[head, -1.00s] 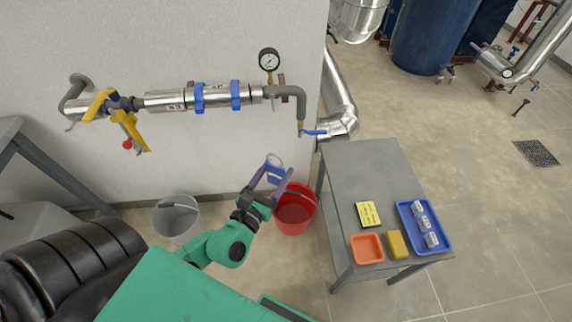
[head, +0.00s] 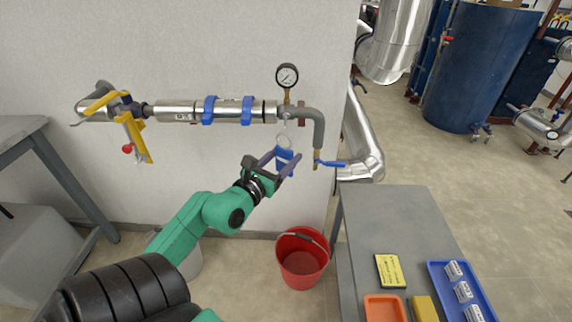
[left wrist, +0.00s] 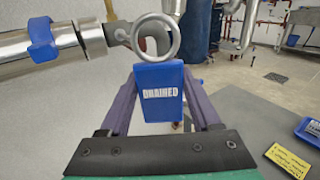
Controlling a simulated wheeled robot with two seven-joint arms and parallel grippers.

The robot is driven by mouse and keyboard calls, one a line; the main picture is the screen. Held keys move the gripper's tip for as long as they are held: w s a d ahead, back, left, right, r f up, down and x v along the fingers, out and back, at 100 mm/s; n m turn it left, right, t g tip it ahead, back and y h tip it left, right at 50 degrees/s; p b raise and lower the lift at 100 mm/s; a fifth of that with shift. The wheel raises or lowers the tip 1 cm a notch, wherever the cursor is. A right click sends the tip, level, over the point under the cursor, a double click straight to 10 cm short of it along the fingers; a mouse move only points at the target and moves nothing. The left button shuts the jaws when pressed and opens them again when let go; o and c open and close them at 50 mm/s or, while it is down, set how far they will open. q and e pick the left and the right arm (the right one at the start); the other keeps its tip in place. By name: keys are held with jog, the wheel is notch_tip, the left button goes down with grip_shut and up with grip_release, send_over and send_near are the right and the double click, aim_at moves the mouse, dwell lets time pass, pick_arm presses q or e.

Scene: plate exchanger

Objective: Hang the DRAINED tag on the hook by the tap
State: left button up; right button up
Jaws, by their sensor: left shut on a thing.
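The blue DRAINED tag (head: 285,159) is held upright between the fingers of my left gripper (head: 284,164), with its metal ring on top. In the left wrist view the tag (left wrist: 160,80) shows its white lettering and the ring (left wrist: 155,36) stands clear above the fingers. The tap (head: 331,163), with a blue lever, is just right of the tag at the end of the bent grey pipe. A small light fitting hangs under the pipe below the gauge, right above the ring; I cannot tell its hook shape or whether the ring touches it. My right gripper is out of view.
The pipe (head: 175,111) with blue clamps runs along the wall, with a gauge (head: 287,77) above it. A red bucket (head: 302,262) stands below. The grey table (head: 390,220) at right bears a yellow card (head: 390,271), an orange tray (head: 384,308) and a blue tray (head: 484,305).

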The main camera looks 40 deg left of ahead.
pick_arm(q)
jog(key=shift+w+a+f+b, duration=0.15)
jog(key=shift+w+a+b, duration=0.15)
jog(key=shift+w+a, duration=0.3)
jog(key=shift+w+a+f+b, duration=0.1)
jog(key=shift+w+a+b, duration=0.2)
jog(key=shift+w, duration=0.4)
jog(key=shift+w+a+f+b, duration=0.25)
jog(key=shift+w+a+b, duration=0.25)
jog(key=shift+w+b, duration=0.15)
jog(key=shift+w+a+f+b, duration=0.2)
jog(key=shift+w+a+b, duration=0.35)
jog(key=shift+w, duration=0.1)
jog(key=shift+w+a+f+b, duration=0.25)
jog(key=shift+w+a+b, duration=0.3)
jog(key=shift+w, duration=0.1)
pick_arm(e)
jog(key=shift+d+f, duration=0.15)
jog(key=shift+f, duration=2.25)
pick_arm(q)
jog(key=o, duration=1.4)
jog(key=shift+d, duration=0.1)
